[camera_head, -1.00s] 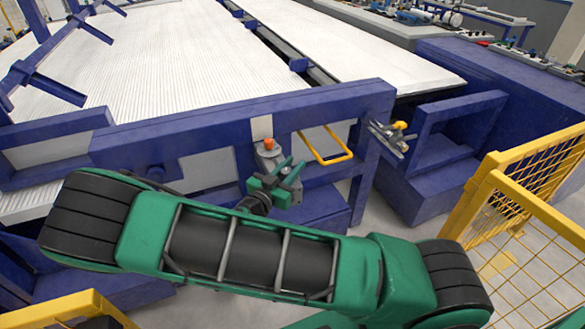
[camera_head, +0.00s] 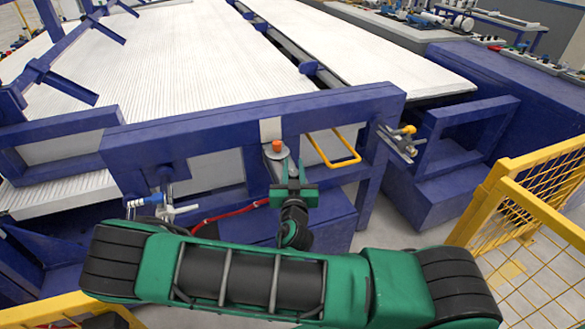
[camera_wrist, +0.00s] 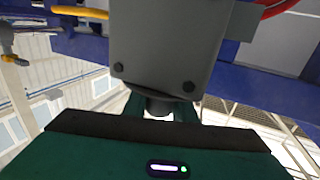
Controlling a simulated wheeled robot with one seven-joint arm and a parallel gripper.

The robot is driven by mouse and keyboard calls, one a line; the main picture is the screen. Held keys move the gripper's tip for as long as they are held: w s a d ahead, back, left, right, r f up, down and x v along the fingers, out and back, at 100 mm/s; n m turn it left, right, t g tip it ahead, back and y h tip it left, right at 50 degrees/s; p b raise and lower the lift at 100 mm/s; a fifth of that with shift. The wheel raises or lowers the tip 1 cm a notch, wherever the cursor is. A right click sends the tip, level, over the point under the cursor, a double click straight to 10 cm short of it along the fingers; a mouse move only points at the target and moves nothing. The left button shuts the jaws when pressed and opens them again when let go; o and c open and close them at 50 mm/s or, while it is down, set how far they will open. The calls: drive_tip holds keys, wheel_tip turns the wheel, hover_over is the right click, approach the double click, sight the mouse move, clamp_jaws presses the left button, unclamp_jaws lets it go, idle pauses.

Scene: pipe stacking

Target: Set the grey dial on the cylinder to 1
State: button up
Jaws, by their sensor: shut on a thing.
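A grey box-shaped housing (camera_head: 270,154) with an orange knob (camera_head: 277,146) on top is mounted on the blue frame in the head view. In the wrist view its grey face (camera_wrist: 170,45) with dark screws fills the upper middle. A dark round dial (camera_wrist: 158,105) sticks out from its lower edge. My green gripper (camera_head: 294,172) is right at the housing, its fingers pointing up. In the wrist view my gripper (camera_wrist: 160,112) is shut on the dial, one finger on each side. The dial's markings do not show, and in the head view my gripper hides it.
A blue frame beam (camera_head: 210,133) runs behind my gripper, with a yellow handle (camera_head: 333,152) right of the housing. A yellow mesh fence (camera_head: 530,205) stands at right.

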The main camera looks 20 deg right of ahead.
drive_tip(key=shift+w+a+r, duration=0.1)
idle(0.3)
drive_tip(key=o, duration=1)
drive_tip(key=shift+o, duration=0.2)
